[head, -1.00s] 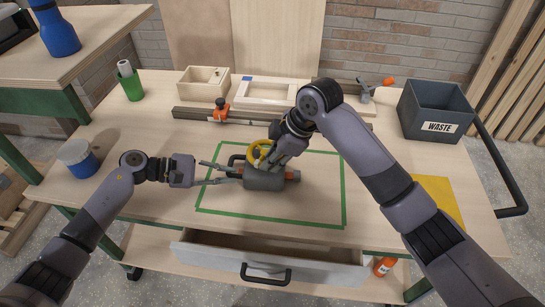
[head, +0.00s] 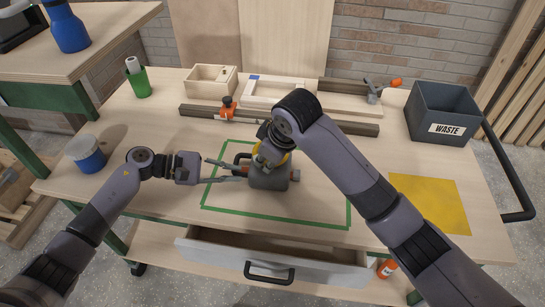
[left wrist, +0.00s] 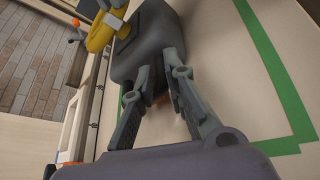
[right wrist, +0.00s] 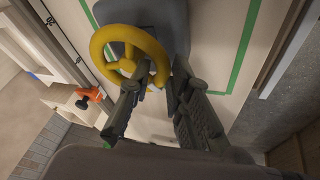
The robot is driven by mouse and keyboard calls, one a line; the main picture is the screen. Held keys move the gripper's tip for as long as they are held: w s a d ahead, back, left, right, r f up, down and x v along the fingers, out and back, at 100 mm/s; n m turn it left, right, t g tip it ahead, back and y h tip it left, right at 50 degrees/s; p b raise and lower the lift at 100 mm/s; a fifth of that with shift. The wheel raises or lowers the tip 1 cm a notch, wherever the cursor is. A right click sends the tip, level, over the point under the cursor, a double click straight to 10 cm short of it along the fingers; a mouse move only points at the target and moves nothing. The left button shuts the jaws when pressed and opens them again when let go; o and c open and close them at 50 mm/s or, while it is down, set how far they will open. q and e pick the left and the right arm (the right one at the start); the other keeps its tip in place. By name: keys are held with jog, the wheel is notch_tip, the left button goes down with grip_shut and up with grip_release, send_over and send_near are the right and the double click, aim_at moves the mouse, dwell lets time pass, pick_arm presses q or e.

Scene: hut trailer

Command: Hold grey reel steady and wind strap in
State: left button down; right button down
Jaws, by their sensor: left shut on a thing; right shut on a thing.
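The grey reel (head: 268,180) stands on the bench inside a green tape outline. My left gripper (head: 244,171) reaches in from the left and is shut on the reel's left side; the left wrist view shows its fingers (left wrist: 160,82) against the grey body (left wrist: 150,40). A yellow handwheel (right wrist: 97,48) sits on the reel. My right gripper (right wrist: 155,82) comes from above and is shut on the wheel's rim, hiding much of the wheel in the head view.
Behind stand a long dark rail (head: 330,125) with an orange clamp (head: 228,108), a wooden box (head: 209,84) and a grey waste bin (head: 441,112). A blue-and-white tub (head: 86,157) is at left, a yellow sheet (head: 428,205) at right. An open drawer (head: 330,262) juts out in front.

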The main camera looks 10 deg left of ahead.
jog(key=shift+s+a+f+m+h, duration=0.15)
jog(key=shift+m+h, duration=0.1)
jog(key=shift+m, duration=0.25)
jog(key=shift+w+a+f+m+h, duration=0.15)
jog(key=shift+m+h, duration=0.1)
jog(key=shift+m, duration=0.25)
jog(key=shift+s+r, duration=0.1)
jog(key=c, duration=1.6)
grip_release()
jog(key=shift+a, duration=0.15)
jog(key=shift+t, duration=0.3)
jog(key=shift+r, duration=0.1)
jog(key=v, duration=1.2)
